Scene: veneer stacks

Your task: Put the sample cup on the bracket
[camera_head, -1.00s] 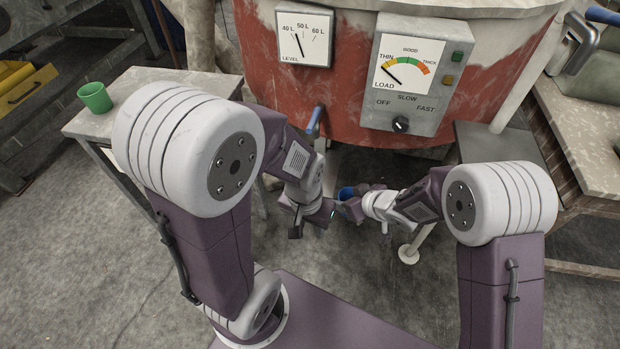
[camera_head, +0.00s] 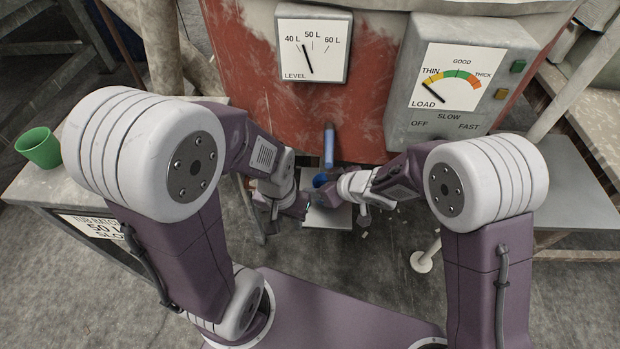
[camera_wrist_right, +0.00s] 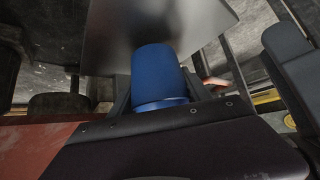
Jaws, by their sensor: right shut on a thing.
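The blue sample cup (camera_head: 320,180) is held in my right gripper (camera_head: 328,188), in front of the red tub and just below the blue tap handle. In the right wrist view the cup (camera_wrist_right: 160,72) shows large between the dark fingers. A pale flat metal plate (camera_head: 342,217), which looks like the bracket, lies under the tap, below the cup in the picture. It also shows behind the cup in the right wrist view (camera_wrist_right: 112,38). I cannot tell whether cup and plate touch. My left gripper (camera_head: 290,208) is left of the plate; its jaw opening is not clear.
The red tub (camera_head: 270,100) carries a level gauge (camera_head: 312,42) and a load box (camera_head: 455,85). The blue tap handle (camera_head: 328,140) is close above the cup. A green cup (camera_head: 39,148) stands on the left table (camera_head: 45,187). A grey table (camera_head: 570,190) stands right.

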